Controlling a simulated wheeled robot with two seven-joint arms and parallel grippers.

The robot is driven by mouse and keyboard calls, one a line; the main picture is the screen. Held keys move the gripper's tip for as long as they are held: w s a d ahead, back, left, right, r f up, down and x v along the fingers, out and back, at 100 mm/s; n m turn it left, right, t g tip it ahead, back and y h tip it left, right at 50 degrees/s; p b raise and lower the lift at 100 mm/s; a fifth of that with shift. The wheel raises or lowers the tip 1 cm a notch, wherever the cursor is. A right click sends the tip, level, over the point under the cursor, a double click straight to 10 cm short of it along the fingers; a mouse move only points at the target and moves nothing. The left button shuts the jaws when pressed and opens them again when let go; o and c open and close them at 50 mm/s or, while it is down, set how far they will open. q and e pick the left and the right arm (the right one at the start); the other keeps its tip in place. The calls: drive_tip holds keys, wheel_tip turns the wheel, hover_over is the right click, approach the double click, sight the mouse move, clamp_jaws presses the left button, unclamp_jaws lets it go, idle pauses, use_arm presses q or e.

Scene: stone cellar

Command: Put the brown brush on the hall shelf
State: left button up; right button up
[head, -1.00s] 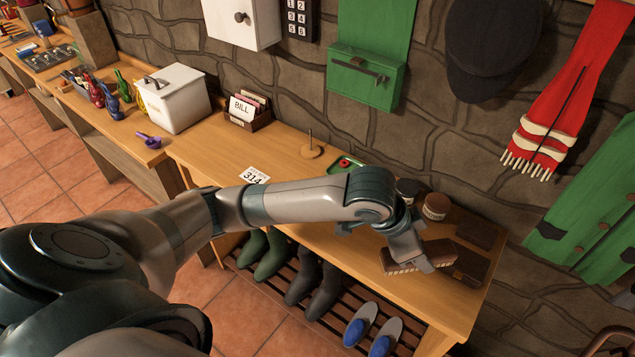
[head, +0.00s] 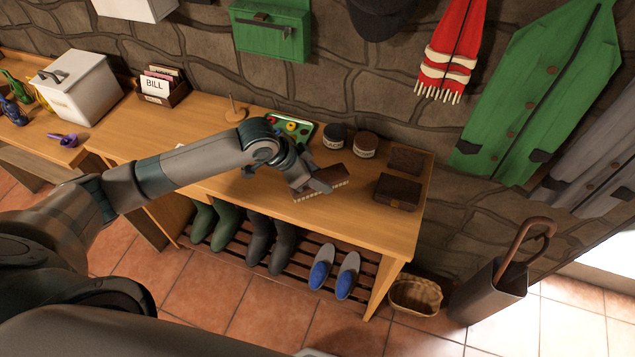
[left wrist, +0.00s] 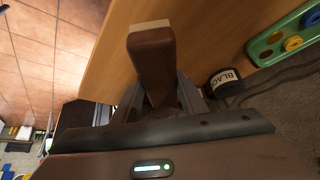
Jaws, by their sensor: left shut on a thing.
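The brown brush (head: 333,180), with pale bristles along its lower edge, is held in my left gripper (head: 318,182) over the right part of the wooden hall shelf (head: 240,165). In the left wrist view the brush (left wrist: 151,65) stands out between the shut fingers of the same gripper (left wrist: 162,100). The brush is close above the shelf top; I cannot tell whether the bristles touch it. My right gripper is not in view.
Two jars (head: 364,144) and a green tray (head: 305,127) stand behind the brush. A dark brown box (head: 397,191) and a dark flat item (head: 407,160) lie to its right. Boots and blue-lined shoes (head: 321,268) stand on the slatted rack below. Bare shelf top lies left of the brush.

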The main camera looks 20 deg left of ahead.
use_arm(q)
drive_tip(key=shift+a+f, duration=0.1)
drive_tip(key=shift+f, duration=0.1)
wheel_tip(320, 180, down, 3)
drive_tip(key=shift+f+p, duration=0.2)
drive_tip(key=shift+p, duration=0.75)
drive_tip(key=shift+f, duration=0.2)
drive_tip(key=shift+f, duration=0.1)
drive_tip(key=o, duration=1.1)
drive_tip(key=b+v, duration=0.3)
drive_tip(key=v, duration=0.9)
drive_tip(key=shift+w, duration=0.1)
